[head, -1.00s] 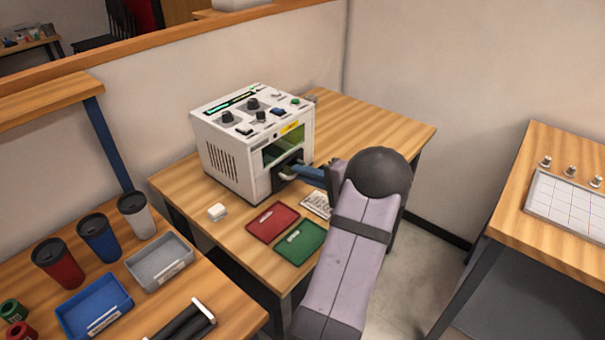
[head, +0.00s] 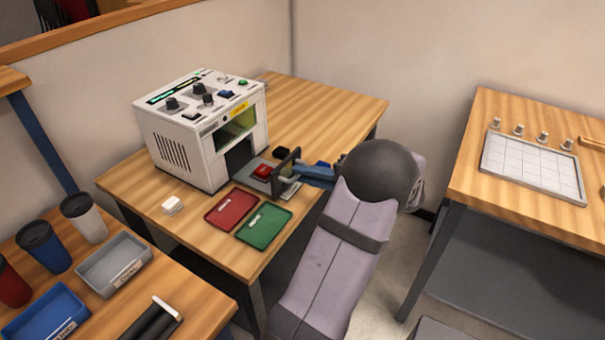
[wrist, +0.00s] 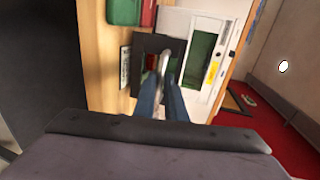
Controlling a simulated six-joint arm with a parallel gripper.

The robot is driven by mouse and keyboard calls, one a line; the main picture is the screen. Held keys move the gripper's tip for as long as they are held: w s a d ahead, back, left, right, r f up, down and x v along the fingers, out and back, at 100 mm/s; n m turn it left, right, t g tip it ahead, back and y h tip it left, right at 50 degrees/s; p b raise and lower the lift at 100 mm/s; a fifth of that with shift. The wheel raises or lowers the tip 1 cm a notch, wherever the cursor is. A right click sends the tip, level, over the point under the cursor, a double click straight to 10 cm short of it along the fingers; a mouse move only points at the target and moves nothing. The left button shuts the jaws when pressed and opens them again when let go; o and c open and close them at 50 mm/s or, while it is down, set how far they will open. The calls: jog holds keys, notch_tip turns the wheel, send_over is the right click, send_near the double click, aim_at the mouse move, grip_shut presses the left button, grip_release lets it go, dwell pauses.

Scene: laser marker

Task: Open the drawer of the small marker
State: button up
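The small marker is a white boxy machine (head: 185,150) with knobs on top and a green window in its front; it also shows in the wrist view (wrist: 196,50). Its drawer (head: 257,183) stands out of the dark front opening, with a red block (head: 263,171) in it. The drawer's dark front panel (head: 286,163) carries a pale bar handle (head: 289,181). My gripper (head: 300,177) has blue fingers closed around this handle. In the wrist view the fingers (wrist: 161,80) lie on both sides of the handle; their exact contact is partly hidden.
A red tray (head: 231,209) and a green tray (head: 264,226) lie in front of the marker, beside the drawer. A small white block (head: 173,205) sits to the left. Cups and bins stand on the nearer left table. A gridded board (head: 532,167) lies on the right table.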

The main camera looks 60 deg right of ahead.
jog(key=o, duration=0.3)
jog(key=v, duration=0.7)
jog(key=shift+b, duration=0.45)
jog(key=shift+s, duration=0.15)
